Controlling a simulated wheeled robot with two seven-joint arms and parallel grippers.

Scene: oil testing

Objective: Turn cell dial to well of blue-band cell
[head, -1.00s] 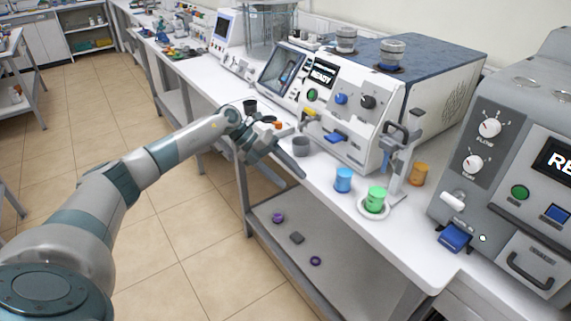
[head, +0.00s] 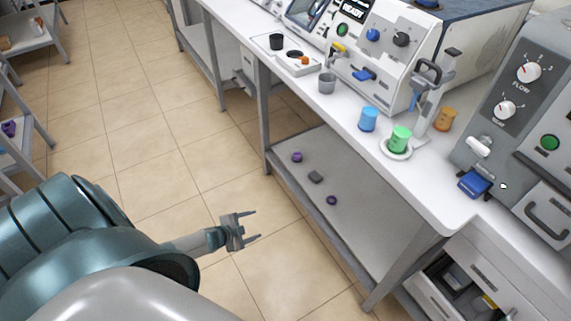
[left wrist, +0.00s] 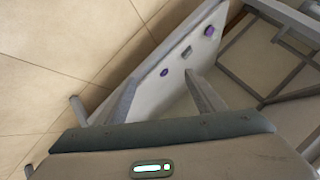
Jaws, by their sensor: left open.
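A white instrument (head: 385,62) with a lit display stands on the bench. Its front has a blue knob (head: 373,35) and a black knob (head: 402,39); I cannot tell whether either is the cell dial. No blue-banded cell or numbered well can be made out. My left gripper (head: 256,225) is open and empty, out over the floor in front of the bench and well away from the instrument. In the left wrist view its two fingers (left wrist: 160,82) are spread apart, with the lower shelf beyond. My right gripper is not in view.
The bench holds a grey cup (head: 327,83), a blue cup (head: 369,120), a green cup (head: 401,138) on a white dish and an orange cup (head: 445,119). A grey instrument (head: 480,125) stands at right. Small items lie on the lower shelf (head: 345,170). The floor (head: 140,120) is open.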

